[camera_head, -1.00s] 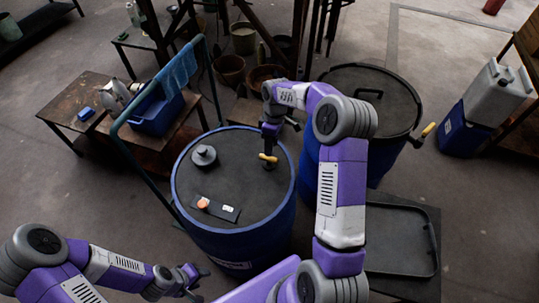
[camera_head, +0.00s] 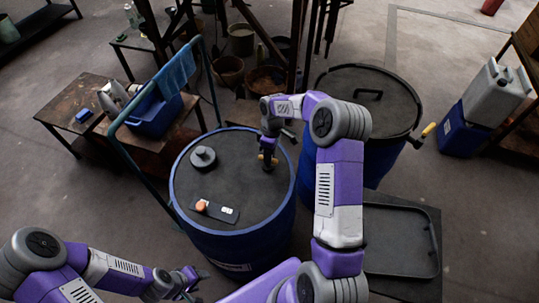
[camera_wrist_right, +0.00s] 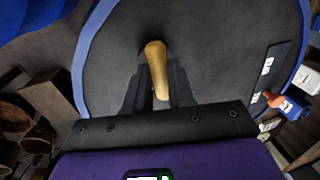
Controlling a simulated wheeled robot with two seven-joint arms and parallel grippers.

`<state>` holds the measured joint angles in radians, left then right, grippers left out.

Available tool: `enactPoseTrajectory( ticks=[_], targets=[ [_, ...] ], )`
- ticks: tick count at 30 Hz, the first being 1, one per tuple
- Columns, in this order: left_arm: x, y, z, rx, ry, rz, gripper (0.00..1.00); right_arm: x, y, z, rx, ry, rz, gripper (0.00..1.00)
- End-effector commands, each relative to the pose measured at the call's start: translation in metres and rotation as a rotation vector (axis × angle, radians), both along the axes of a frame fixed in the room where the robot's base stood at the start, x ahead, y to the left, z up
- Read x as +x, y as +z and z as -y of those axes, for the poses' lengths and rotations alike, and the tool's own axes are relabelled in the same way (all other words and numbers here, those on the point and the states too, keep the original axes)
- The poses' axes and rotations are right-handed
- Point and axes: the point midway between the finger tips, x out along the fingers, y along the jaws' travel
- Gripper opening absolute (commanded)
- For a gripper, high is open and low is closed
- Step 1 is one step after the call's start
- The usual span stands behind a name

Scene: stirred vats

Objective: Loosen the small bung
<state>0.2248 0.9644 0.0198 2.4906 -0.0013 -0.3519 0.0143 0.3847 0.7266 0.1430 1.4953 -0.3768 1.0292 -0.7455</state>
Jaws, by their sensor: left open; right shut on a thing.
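The blue vat (camera_head: 240,255) has a dark round lid (camera_head: 232,182), which also shows in the wrist view (camera_wrist_right: 215,40). My right gripper (camera_head: 268,160) is at the lid's right side, shut on a pale wooden handle (camera_wrist_right: 156,65). The handle lies lengthwise between the two dark fingers in the wrist view. What is under the handle is hidden by the gripper, so I cannot see the small bung itself. A dark grey round cap (camera_head: 203,157) stands on the lid's left side. My left gripper (camera_head: 194,279) is open and empty, low in front of the vat.
A second lidded vat (camera_head: 345,85) stands close behind right. A black tray (camera_head: 400,240) is at the right. A green rail (camera_head: 150,175) passes the vat's left side.

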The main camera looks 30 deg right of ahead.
Motion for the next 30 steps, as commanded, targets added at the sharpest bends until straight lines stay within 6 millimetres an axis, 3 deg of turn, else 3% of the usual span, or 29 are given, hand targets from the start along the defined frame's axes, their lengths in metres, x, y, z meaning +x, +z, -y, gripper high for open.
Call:
enactPoseTrajectory(
  ticks=[14, 30],
  targets=[
    [0.0, 0.005, 0.0, 0.0, 0.0, 0.0, 0.47, 0.001, 0.001, 0.0, 0.0, 0.101, 0.001, 0.0],
    [0.0, 0.023, 0.0, 0.0, 0.0, 0.0, 0.47, 0.004, 0.002, -0.002, 0.0, 0.577, 0.001, 0.0]
  ],
)
